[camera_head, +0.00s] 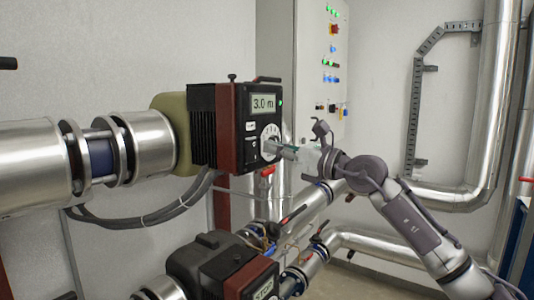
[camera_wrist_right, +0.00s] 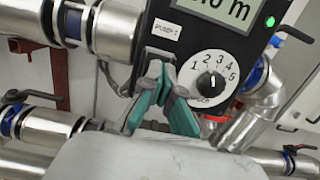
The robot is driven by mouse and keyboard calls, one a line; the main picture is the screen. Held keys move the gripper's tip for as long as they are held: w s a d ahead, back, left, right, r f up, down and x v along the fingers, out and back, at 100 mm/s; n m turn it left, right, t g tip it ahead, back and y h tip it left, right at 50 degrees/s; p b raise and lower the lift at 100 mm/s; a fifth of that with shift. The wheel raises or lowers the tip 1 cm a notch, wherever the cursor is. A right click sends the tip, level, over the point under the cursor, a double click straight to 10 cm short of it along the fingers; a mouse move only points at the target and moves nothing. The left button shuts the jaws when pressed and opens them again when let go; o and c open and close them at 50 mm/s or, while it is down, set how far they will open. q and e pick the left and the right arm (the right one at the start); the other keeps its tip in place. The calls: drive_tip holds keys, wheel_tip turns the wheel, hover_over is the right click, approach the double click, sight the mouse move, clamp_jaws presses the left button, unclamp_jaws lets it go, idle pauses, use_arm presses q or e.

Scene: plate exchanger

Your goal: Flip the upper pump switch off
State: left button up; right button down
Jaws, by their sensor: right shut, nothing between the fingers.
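The upper pump (camera_head: 225,125) has a dark front face, a red-brown side band and a display (camera_head: 263,103) reading 3.0 m. A green light (camera_wrist_right: 270,21) is lit beside the display. In the right wrist view a white dial (camera_wrist_right: 226,61) with a black knob sits right of a PUMP 1 label (camera_wrist_right: 165,29). My right gripper (camera_wrist_right: 160,82) is shut and empty, its teal-edged fingers in front of the face below that label. It also shows in the head view (camera_head: 274,149), close to the face. The fingers partly cover the switch area, so the switch's position is unclear. My left gripper is not in view.
A grey control cabinet (camera_head: 313,70) with lit indicators hangs behind. Large silver pipes (camera_head: 490,110) run at the right.

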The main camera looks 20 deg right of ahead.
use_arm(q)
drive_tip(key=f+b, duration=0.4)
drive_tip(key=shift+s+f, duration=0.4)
use_arm(e)
drive_tip(key=s+d+r, duration=0.1)
drive_tip(key=s+d, duration=0.5)
drive_tip(key=s, duration=0.2)
drive_tip(key=shift+s+d+r, duration=0.35)
drive_tip(key=shift+s, duration=0.05)
use_arm(q)
drive_tip(key=shift+b, duration=0.3)
use_arm(e)
drive_tip(key=shift+f, duration=0.15)
